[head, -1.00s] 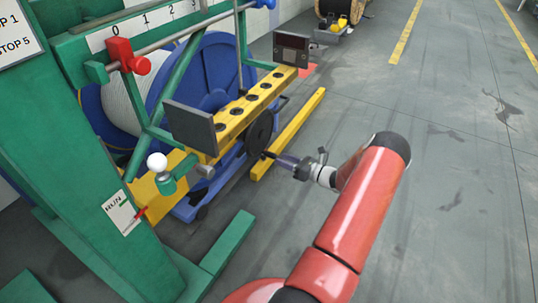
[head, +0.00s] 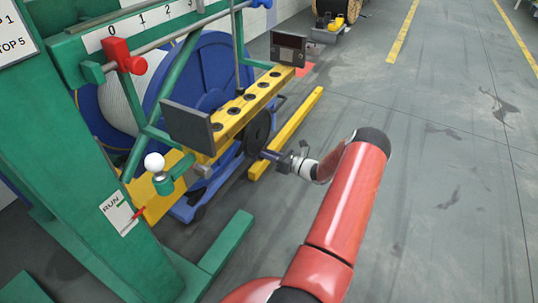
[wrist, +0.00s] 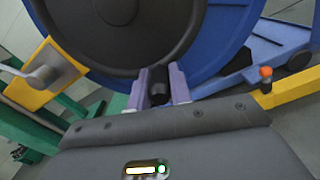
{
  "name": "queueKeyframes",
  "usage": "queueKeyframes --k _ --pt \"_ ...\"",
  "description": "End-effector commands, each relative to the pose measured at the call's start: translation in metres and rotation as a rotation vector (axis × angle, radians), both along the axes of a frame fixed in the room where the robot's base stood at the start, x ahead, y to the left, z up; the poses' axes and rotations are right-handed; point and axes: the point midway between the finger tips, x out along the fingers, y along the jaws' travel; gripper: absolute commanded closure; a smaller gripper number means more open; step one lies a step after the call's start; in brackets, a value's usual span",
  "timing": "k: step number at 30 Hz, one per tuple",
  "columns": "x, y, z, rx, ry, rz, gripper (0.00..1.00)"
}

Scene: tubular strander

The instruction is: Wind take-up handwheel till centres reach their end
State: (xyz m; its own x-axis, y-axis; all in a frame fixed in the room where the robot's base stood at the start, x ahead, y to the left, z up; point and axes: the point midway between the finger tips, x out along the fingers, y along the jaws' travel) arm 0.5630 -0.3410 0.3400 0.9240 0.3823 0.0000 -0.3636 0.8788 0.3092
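The take-up handwheel is a dark round disc (head: 258,133) on the near side of the yellow beam, low in front of the blue reel carriage. In the wrist view the handwheel (wrist: 125,30) fills the upper left, with its hub at the top. A short dark handle (wrist: 159,86) stands near its lower rim. My gripper (wrist: 160,90) has one pale purple finger on each side of this handle. Whether the fingers press on it cannot be told. In the head view my gripper (head: 268,154) is at the handwheel's lower right, and the handle is hidden. The centres are not clearly visible.
A yellow beam with holes (head: 245,107) runs above the handwheel, with dark plates at both ends. A yellow floor rail (head: 292,128) lies just behind my gripper. A green frame (head: 75,140) with a white ball knob (head: 154,162) stands left. The floor at right is clear.

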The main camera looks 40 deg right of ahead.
Motion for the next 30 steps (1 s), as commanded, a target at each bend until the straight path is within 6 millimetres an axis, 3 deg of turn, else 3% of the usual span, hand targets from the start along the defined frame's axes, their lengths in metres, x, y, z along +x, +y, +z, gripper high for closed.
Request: queueKeyframes --k 14,30 --pt "0.001 -0.002 -0.001 -0.020 -0.008 0.000 1.00" --pt "0.010 -0.025 0.002 -0.294 -0.123 0.000 1.00"
